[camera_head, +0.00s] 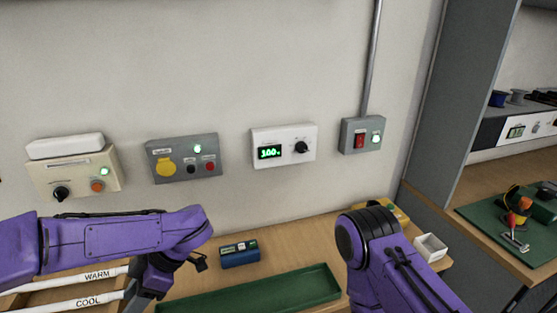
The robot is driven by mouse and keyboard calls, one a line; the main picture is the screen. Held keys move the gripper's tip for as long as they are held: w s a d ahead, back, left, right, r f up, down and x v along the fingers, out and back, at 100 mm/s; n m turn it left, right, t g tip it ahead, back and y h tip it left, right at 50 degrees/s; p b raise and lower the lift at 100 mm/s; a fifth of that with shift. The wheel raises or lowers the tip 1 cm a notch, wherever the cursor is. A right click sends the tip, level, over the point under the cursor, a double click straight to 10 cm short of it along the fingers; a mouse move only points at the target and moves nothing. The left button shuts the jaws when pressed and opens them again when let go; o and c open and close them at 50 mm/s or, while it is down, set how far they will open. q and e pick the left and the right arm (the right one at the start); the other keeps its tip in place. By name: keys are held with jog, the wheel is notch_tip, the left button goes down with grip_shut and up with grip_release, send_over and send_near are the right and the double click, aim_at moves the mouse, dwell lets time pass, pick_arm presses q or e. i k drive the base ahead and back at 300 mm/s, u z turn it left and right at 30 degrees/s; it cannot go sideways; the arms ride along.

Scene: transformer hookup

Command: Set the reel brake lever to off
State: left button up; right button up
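At the right, a small assembly with red, yellow and orange parts (516,204) stands on a green mat (480,215). A small metal T-shaped piece (514,240) is in front of it. I cannot tell for sure whether this is the reel or its brake lever, and no setting is readable. My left gripper (147,287) points down at the lower left, far from the mat, its fingertips not clear. My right arm reaches in at the lower middle, left of the mat; its gripper is not visible.
A green tray (255,294), blue device (239,254) and white bin (430,247) are on the bench. A grey upright panel (450,100) stands left of the mat.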

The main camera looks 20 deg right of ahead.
aim_at(511, 218)
jog(key=i, duration=0.45)
jog(key=z, duration=2.9)
jog(key=i, duration=1.65)
